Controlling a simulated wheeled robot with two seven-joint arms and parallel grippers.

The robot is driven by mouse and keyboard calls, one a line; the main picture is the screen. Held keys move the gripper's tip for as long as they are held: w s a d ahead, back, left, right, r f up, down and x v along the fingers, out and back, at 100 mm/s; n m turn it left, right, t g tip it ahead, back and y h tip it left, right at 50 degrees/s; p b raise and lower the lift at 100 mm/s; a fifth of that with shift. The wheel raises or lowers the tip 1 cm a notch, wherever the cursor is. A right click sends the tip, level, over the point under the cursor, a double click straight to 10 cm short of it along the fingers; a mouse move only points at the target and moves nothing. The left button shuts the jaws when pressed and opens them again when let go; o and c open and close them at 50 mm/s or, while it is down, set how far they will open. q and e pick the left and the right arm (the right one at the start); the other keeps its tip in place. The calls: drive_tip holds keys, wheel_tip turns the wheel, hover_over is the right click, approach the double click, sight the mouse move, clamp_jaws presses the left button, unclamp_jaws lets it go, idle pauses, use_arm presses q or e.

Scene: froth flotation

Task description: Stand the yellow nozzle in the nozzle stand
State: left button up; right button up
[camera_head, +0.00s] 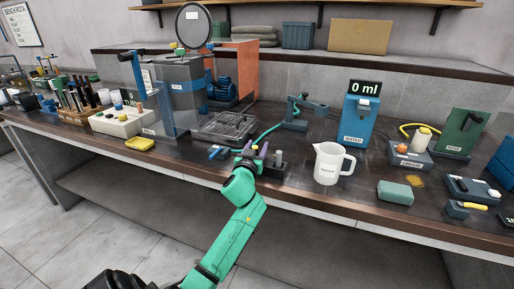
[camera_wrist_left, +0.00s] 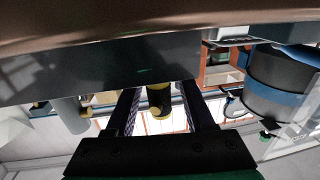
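The yellow nozzle (camera_wrist_left: 158,101) shows between my left gripper's fingers in the wrist view, which looks upside down. Its base meets a dark slab (camera_wrist_left: 100,68) that looks like the nozzle stand. In the head view only a bit of yellow (camera_head: 255,147) shows between the fingers. The dark stand (camera_head: 271,170) with a grey post (camera_head: 278,158) is at the table's front edge. My left gripper (camera_head: 252,152) is at the stand; its fingers (camera_wrist_left: 159,100) are spread, with a visible gap on each side of the nozzle. My right gripper is not in view.
A white jug (camera_head: 328,165) stands close on the right, with a green sponge (camera_head: 395,192) beyond it. A tray (camera_head: 225,127) and the clear flotation tank (camera_head: 180,95) are behind and left. A blue water dispenser (camera_head: 358,120) stands at back right.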

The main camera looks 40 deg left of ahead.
use_arm(q)
drive_tip(key=b+v, duration=0.1)
drive_tip(key=v, duration=1.1)
idle(0.4)
